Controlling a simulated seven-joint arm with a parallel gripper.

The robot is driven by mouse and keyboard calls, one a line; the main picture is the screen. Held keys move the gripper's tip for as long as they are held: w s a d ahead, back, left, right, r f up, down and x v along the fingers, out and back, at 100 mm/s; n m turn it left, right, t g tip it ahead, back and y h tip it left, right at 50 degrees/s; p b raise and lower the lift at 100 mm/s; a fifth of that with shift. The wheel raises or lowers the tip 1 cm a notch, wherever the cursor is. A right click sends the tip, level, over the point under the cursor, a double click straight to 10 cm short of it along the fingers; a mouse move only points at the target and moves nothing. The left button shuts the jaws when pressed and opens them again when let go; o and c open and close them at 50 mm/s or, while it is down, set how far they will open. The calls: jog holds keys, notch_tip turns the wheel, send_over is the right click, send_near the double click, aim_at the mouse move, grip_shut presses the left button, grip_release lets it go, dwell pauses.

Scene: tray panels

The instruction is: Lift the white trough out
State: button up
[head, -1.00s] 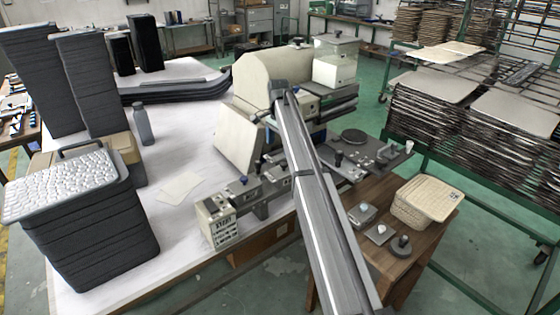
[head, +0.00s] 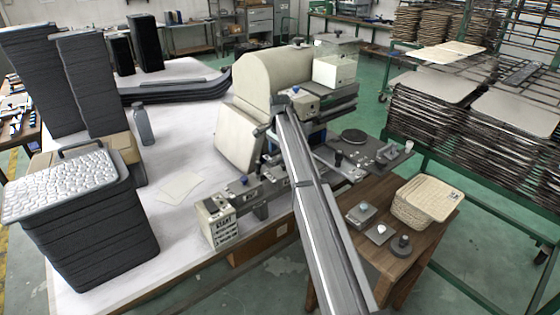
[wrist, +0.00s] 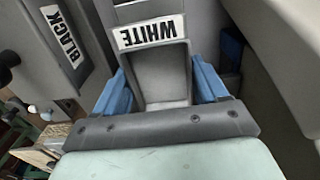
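In the wrist view, a grey hollow trough (wrist: 161,77) sits in the machine below a label reading WHITE (wrist: 150,33). Its body is grey, and the label is what marks it as the white one. My gripper (wrist: 162,84) has its two blue fingers apart, one along each side of the trough. I cannot make out clear contact, and the trough's lower end is hidden behind my gripper's dark crossbar. In the head view, my arm reaches up to the front of the cream machine (head: 285,72); its end hides the trough there.
A panel labelled BLACK (wrist: 62,42) is close on the left in the wrist view. A bulky pale surface (wrist: 275,60) is close on the right. In the head view, a control box (head: 221,225) and a wooden side table (head: 373,200) flank my arm.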

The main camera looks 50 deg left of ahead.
jog(key=c, duration=0.7)
jog(key=shift+c, duration=0.4)
jog(key=shift+r, duration=0.15)
